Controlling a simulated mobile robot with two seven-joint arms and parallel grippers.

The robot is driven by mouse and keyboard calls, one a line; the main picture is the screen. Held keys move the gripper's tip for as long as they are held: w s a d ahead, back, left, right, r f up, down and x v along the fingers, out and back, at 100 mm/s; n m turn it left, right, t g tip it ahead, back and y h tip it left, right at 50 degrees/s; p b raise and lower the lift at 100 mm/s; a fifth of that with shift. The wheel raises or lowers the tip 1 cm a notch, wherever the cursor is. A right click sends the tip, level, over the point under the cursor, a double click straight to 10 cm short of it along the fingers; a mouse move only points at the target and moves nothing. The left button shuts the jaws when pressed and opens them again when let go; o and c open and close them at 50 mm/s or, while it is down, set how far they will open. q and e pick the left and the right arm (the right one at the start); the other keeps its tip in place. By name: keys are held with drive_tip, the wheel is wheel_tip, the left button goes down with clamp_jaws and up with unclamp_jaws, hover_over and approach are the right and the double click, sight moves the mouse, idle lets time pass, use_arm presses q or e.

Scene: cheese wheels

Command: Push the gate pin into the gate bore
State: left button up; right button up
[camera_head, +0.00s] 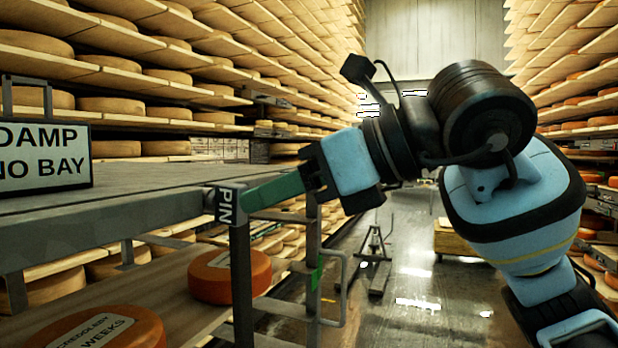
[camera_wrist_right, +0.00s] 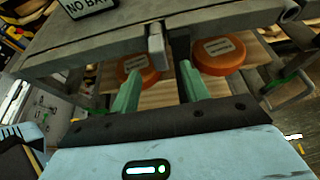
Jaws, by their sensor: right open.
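A grey block labelled PIN (camera_head: 227,205) sits at the near corner of the grey rack, at the top of an upright post; I take it as the gate pin. In the right wrist view a pale grey block (camera_wrist_right: 156,45) sticks out from the rack edge ahead of the fingers. My right gripper (camera_head: 246,200) has green fingers that reach toward the labelled block from the right. I cannot make out the gate bore. My left gripper is not in view.
A grey rack top (camera_head: 130,190) carries a sign reading DAMP, NO BAY (camera_head: 45,155). Orange cheese wheels (camera_head: 230,277) lie on the shelf below. A metal bar frame (camera_head: 333,290) stands right of the post. Tall cheese shelves line both sides; the aisle floor (camera_head: 400,310) is partly free.

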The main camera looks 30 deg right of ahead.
sight(223, 201)
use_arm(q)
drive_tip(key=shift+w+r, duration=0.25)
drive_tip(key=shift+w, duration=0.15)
use_arm(e)
drive_tip(key=shift+x, duration=1.9)
clamp_jaws()
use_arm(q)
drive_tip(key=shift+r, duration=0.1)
use_arm(e)
drive_tip(key=shift+r, duration=0.1)
drive_tip(key=shift+c, duration=1.9)
unclamp_jaws()
drive_tip(key=shift+a, duration=0.1)
drive_tip(key=o, duration=0.4)
drive_tip(key=shift+w+a, duration=0.1)
drive_tip(key=shift+w, duration=0.05)
